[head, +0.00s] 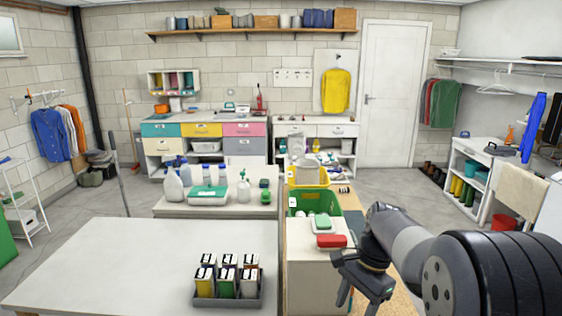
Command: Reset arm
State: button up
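My arm comes in from the lower right of the head view and reaches toward the middle. My gripper (357,289) points down beside the right side of a white block-like cabinet (318,280). Two fingers show with a gap between them, and I see nothing held there. The ends of the fingers are near the lower picture edge. A red box-like item (331,241) lies on the cabinet top, just left of the gripper and apart from it.
A grey tray (228,303) with several small cartons stands on the white table (120,255) at left. A green crate (318,200) and a yellow crate (307,174) stand beyond the cabinet. Bottles (173,184) stand on a middle counter.

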notch_tip(320, 180, down, 7)
jog(key=w+n+g+h+b, duration=0.1)
jog(key=n, duration=0.3)
jog(key=shift+f+n, duration=0.15)
jog(key=shift+n, duration=0.25)
